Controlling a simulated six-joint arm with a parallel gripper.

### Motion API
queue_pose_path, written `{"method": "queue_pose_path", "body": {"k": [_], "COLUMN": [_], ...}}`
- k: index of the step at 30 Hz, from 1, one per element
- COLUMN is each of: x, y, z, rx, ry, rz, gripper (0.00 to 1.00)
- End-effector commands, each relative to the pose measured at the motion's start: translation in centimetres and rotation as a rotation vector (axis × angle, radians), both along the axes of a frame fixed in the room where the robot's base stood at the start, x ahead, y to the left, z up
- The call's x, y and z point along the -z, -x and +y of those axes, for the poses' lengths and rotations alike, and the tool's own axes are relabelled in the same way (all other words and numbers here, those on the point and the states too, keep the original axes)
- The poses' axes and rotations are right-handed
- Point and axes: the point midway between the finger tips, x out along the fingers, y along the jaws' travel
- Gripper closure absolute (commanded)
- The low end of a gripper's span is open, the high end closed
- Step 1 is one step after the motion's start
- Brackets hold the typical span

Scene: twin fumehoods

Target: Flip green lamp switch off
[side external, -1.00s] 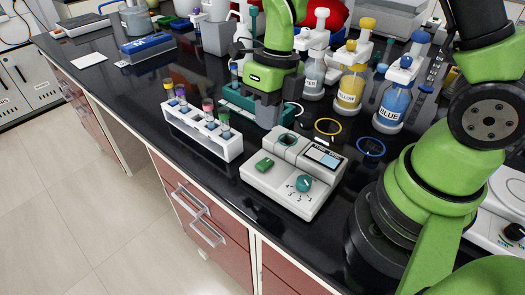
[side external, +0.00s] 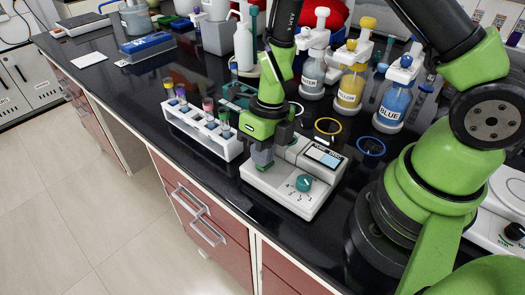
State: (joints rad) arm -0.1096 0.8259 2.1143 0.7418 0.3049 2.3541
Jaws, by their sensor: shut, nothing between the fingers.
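The white instrument (side external: 279,190) sits on the black bench near its front edge. It has a small display (side external: 323,156) and a round teal knob (side external: 304,183). The green switch is at the left of its front panel and is now mostly or wholly hidden by my gripper, so I cannot read its position. My gripper (side external: 263,163) is shut and empty, pointing down right at the switch spot. I cannot tell whether its tips touch the switch.
A white rack (side external: 226,152) with several capped tubes stands just left of my gripper. Behind the instrument are bottles with grey, yellow (side external: 350,88) and blue (side external: 393,104) contents. Yellow and blue rings (side external: 371,146) mark the bench. The bench edge is close in front.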

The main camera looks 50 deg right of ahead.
Motion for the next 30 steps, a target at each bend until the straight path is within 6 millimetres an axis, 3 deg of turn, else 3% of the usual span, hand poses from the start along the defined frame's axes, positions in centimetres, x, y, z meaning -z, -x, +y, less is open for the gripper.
{"method": "queue_pose_path", "body": {"k": [11, 30], "x": [0.7, 0.5], "y": [-0.1, 0.1], "z": [0.2, -1.5], "rx": [-0.004, -0.005], "ry": [0.003, 0.005], "rz": [-0.002, 0.004], "gripper": [1.0, 1.0]}}
